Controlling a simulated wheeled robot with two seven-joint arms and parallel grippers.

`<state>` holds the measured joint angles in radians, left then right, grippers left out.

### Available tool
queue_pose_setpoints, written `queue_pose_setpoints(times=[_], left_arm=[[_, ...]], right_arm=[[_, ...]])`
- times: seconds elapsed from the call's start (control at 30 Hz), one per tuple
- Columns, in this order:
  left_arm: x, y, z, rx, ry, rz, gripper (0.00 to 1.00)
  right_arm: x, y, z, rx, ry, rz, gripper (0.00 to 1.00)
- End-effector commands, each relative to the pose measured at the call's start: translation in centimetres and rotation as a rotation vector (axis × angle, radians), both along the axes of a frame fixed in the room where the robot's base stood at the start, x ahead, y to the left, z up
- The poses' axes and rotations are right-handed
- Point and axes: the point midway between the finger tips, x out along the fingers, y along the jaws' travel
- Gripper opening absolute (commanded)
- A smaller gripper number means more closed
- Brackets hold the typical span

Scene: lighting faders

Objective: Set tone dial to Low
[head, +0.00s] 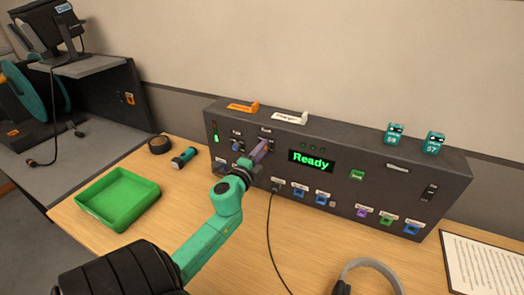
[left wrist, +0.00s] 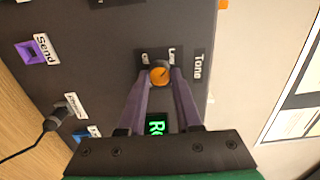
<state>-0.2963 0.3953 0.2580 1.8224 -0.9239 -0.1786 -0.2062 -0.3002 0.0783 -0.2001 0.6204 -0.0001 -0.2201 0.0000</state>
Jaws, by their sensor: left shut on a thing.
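The tone dial (left wrist: 160,74) is a small round orange knob on the dark panel in the left wrist view. Its label "Tone" (left wrist: 197,66) is beside it, with a "Low" mark and a second small mark close by. My left gripper (left wrist: 161,76) has its purple fingers on both sides of the dial and is shut on it. In the head view the left gripper (head: 264,145) reaches the upper left part of the panel and hides the dial. I cannot tell which mark the dial points at. My right gripper is not in view.
The panel (head: 345,165) carries a green "Ready" display (head: 311,160), several buttons and a plugged cable (head: 270,235). A green tray (head: 118,226), a teal flashlight (head: 184,158) and a tape roll (head: 159,144) lie left. Headphones (head: 369,268) and a paper sheet (head: 490,265) are right.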

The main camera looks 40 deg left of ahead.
Motion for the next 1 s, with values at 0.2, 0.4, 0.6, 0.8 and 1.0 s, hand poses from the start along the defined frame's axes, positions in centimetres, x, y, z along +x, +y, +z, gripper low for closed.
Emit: queue_pose_setpoints(times=[0.2,0.4,0.6,0.8,1.0], left_arm=[[0.0,-0.1,-0.3,-0.003,0.005,-0.002,0.37],[0.0,-0.1,-0.2,-0.003,0.002,-0.001,0.63],[-0.1,-0.1,-0.2,-0.003,0.001,-0.001,0.63],[-2.4,-0.8,-0.4,-0.003,0.004,-0.001,0.63],[-7.9,-2.5,-0.8,-0.006,0.005,0.001,0.63]], right_arm=[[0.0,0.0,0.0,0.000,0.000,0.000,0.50],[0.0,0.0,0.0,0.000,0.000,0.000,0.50],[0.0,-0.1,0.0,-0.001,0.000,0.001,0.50],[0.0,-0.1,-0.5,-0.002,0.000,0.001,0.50],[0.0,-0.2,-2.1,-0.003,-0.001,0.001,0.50]])
